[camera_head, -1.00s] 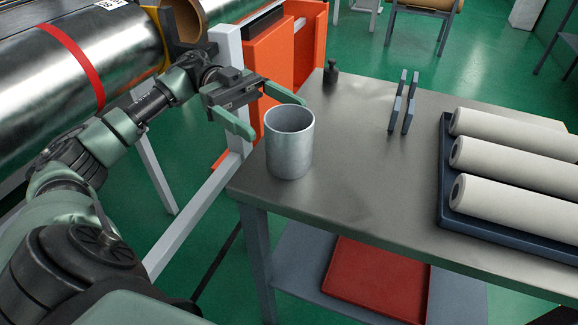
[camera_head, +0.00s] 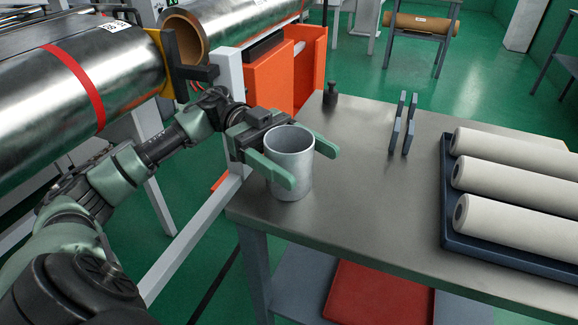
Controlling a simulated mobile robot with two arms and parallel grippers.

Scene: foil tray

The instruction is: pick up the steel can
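The steel can (camera_head: 294,180) is a grey, open-topped cylinder standing upright near the left corner of the metal table (camera_head: 345,208). My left gripper (camera_head: 310,167) reaches in from the left at the can's upper part. One green finger lies across its near side and the other passes on its far side, so the can stands between them. The fingers are spread wide; whether they touch the can is not clear. My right gripper is not in view.
A dark tray (camera_head: 443,215) with several pale rolls (camera_head: 510,184) stands at the table's right. Two upright grey plates (camera_head: 402,124) and a small dark weight (camera_head: 330,94) stand farther back. A red tray (camera_head: 375,293) lies on the lower shelf. A large foil roll (camera_head: 130,65) is at upper left.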

